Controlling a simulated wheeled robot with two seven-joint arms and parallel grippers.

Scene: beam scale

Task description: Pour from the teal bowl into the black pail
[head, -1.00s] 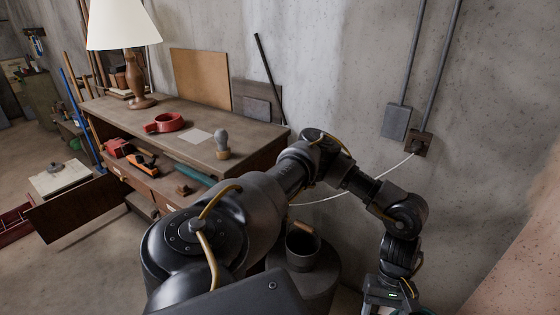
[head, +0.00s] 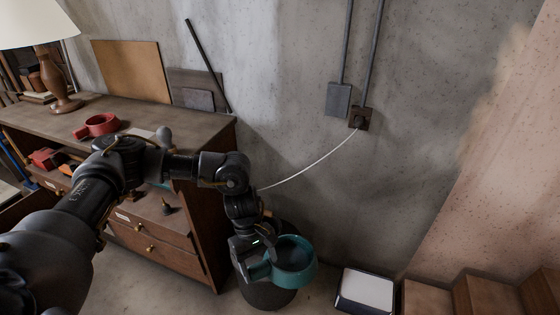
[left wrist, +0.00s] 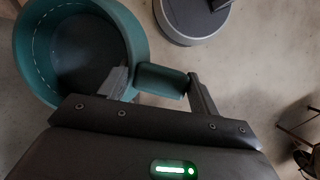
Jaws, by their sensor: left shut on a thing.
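The teal bowl (head: 296,281) is at the lower middle of the head view, with a dark inside. My left gripper (head: 261,268) is shut on its side handle, to the left of the bowl. In the left wrist view the bowl (left wrist: 138,42) fills the upper left, and its handle sits between the fingers of my left gripper (left wrist: 160,82). The bowl looks roughly level in the head view. The black pail cannot be made out now; the bowl and my arm cover the top of the dark round stand (head: 262,296). My right gripper is out of view.
A wooden workbench (head: 185,215) with a lamp (head: 58,75) and a red ring-shaped object (head: 98,125) stands at left. A white-topped box (head: 366,290) and wooden steps (head: 490,297) are at lower right. A pale cable (head: 315,168) runs to the wall outlet.

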